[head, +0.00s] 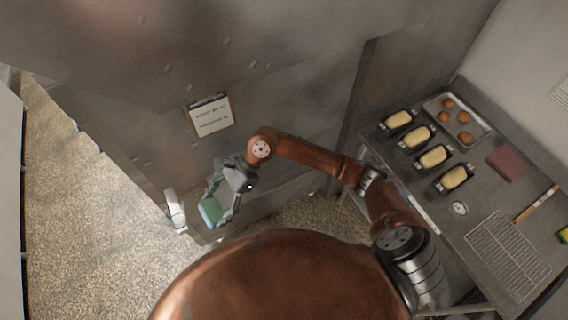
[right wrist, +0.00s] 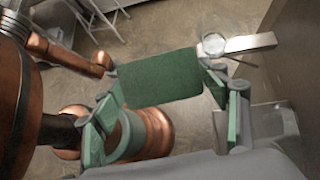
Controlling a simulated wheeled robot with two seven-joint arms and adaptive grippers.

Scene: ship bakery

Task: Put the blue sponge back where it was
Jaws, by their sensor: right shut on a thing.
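My right gripper (head: 222,207) is shut on the sponge (head: 210,212), which looks blue-green with a green face. It holds the sponge low in front of the grey metal wall, away from the counter. In the right wrist view the sponge's dark green face (right wrist: 160,78) spans the space between the two fingertips. My left gripper does not show in either view.
A pale bar-like fitting (head: 175,210) is just left of the sponge. A notice (head: 210,115) hangs on the wall. The counter at right bears several loaf tins (head: 454,178), a tray of rolls (head: 484,133), a dark red block (head: 506,162), a wire rack (head: 508,255), a wooden-handled tool (head: 537,203) and a yellow-green item (head: 564,234).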

